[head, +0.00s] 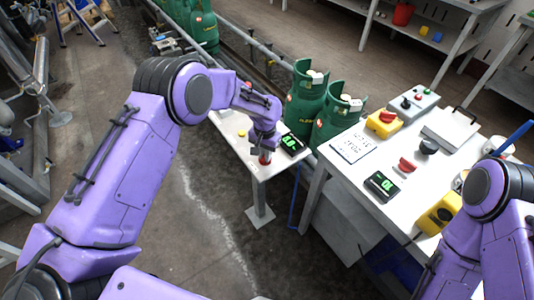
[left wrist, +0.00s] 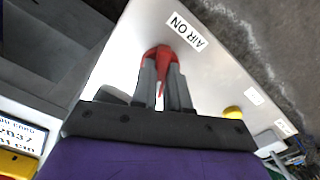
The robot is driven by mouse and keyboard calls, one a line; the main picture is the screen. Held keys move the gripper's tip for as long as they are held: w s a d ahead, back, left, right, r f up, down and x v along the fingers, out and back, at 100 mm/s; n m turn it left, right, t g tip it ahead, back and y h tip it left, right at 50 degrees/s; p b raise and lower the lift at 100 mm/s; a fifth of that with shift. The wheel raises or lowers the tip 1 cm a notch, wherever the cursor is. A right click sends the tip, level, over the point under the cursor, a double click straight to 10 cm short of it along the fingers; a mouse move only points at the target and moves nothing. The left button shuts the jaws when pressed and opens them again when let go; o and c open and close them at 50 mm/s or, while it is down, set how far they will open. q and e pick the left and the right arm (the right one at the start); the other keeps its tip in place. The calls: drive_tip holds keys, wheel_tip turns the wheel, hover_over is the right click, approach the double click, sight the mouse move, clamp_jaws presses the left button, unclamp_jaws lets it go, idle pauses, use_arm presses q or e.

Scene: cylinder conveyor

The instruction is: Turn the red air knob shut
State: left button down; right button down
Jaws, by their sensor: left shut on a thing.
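The red air knob (left wrist: 163,52) sits on the small light table, beside a white "AIR ON" label (left wrist: 188,31). In the left wrist view its pointed red handle lies between the two grey fingers of my left gripper (left wrist: 162,72). The fingers are shut on it. In the head view my left gripper (head: 265,149) points down over the small table (head: 228,126), and a bit of red knob (head: 265,159) shows under it. The fingers hide part of the knob. My right arm enters at the lower right of the head view, but its gripper does not show.
A green-lit display (head: 290,143) and a yellow button (head: 241,132) are on the small table. Two green gas cylinders (head: 305,100) stand behind. The larger table (head: 345,172) at right holds a second display (head: 381,185), a red knob (head: 407,164) and a yellow switch box (head: 383,124).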

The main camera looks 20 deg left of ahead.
use_arm(q)
drive_tip(key=m, duration=0.5)
drive_tip(key=shift+w+r, duration=0.1)
drive_tip(key=shift+m, duration=0.3)
idle(0.4)
drive_tip(key=c, duration=1.1)
unclamp_jaws()
wheel_tip(320, 180, up, 11)
drive_tip(key=shift+f+b, duration=0.2)
drive_tip(key=shift+b, duration=0.8)
drive_tip(key=shift+d, duration=0.15)
